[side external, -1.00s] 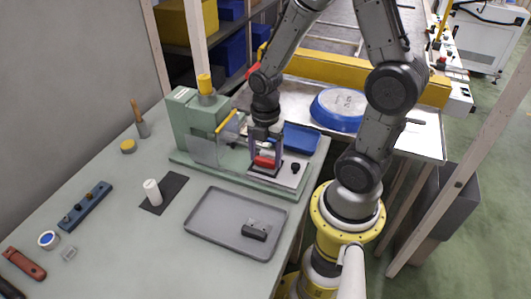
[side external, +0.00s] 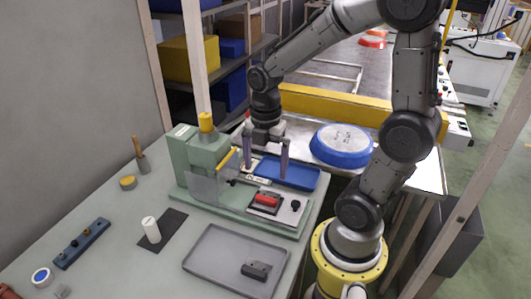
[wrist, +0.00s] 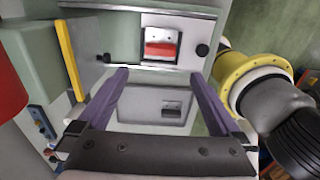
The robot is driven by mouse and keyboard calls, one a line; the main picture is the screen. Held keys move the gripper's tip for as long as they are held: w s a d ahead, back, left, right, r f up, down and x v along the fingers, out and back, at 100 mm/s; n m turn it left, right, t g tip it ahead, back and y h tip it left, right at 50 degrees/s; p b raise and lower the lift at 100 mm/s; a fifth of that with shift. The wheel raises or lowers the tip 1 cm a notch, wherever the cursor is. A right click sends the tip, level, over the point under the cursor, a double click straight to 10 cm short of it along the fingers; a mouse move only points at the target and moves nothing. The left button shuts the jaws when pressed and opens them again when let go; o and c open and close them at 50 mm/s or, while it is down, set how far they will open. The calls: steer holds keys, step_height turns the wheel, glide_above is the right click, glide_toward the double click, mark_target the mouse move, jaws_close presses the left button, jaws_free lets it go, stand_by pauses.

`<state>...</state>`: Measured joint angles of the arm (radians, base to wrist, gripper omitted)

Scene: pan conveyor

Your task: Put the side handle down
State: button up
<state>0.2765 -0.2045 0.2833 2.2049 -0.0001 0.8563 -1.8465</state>
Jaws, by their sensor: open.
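A red piece (side external: 266,200), which I take to be the side handle, lies in a dark-framed holder on the light plate of the green press. In the wrist view the red piece (wrist: 160,49) lies flat, ahead of my fingertips. My gripper (side external: 266,172) is open and empty, above and behind the piece in the side view, clear of it. Both purple-grey fingers show apart in the wrist view (wrist: 160,75), with nothing between them.
The green press (side external: 205,150) with its clear guard and yellow bar stands left of my gripper. A blue tray (side external: 300,178) is behind the plate. A grey tray (side external: 215,265) in front holds a dark block (side external: 256,271). A blue pan (side external: 343,143) sits behind right.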

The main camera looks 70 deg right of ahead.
steer(key=s+a+r+m+t, duration=0.5)
steer(key=r+m, duration=0.4)
steer(key=m, duration=0.9)
steer(key=shift+s+a+r+t, duration=0.35)
steer(key=shift+s+a, duration=0.5)
steer(key=shift+s, duration=0.2)
